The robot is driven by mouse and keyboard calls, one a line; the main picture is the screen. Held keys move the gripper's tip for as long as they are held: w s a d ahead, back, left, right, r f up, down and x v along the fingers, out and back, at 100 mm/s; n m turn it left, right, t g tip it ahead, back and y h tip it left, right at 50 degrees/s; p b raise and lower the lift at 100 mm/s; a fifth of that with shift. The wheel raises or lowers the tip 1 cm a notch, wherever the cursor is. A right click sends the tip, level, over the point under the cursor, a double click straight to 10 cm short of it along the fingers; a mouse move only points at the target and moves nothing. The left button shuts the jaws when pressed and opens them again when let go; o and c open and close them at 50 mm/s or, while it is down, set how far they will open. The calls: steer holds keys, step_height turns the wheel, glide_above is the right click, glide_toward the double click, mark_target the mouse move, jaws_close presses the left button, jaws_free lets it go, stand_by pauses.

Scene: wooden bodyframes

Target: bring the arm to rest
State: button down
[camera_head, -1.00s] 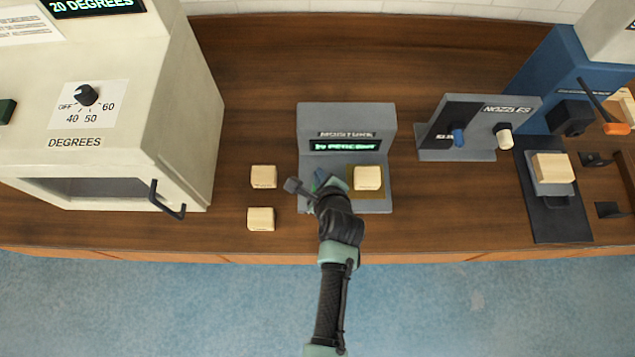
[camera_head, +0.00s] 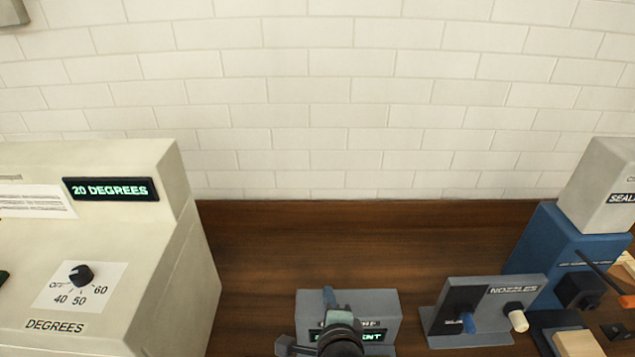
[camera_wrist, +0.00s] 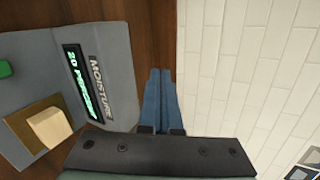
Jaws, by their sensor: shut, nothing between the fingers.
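My gripper (camera_head: 329,297) is in front of the grey moisture meter (camera_head: 385,302) in the head view, covering part of its label and green display. In the wrist view its two blue fingers (camera_wrist: 160,98) are together with nothing between them. They point past the end of the moisture meter (camera_wrist: 118,75) toward the wooden counter and the white wall. A pale wooden block (camera_wrist: 48,128) sits on the meter's yellowish pad, apart from my gripper. My arm's lower part is cut off by the head view's bottom edge.
A cream oven with a dial (camera_head: 81,275) and a display reading 20 degrees (camera_head: 110,189) stands left. A nozzle stand (camera_head: 483,305) and a blue sealing machine (camera_head: 560,245) are right. The white tiled wall (camera_head: 330,100) rises behind the counter (camera_head: 450,235).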

step_height(320, 180, up, 26)
steer(key=w+n+t+b, duration=0.2)
steer(key=n+t+b, duration=0.2)
steer(key=n+t, duration=0.45)
steer(key=s+a+r+n+t+b, duration=0.1)
steer(key=s+r+n+t+b, duration=0.1)
steer(key=s+r+n, duration=0.3)
steer(key=s+a+r+n+t+h+b, duration=0.1)
steer(key=s+r+n+t, duration=0.3)
steer(key=s+r, duration=0.8)
step_height(320, 180, up, 6)
steer(key=shift+f+n+b, duration=0.25)
steer(key=shift+n+b, duration=0.5)
steer(key=shift+b, duration=0.05)
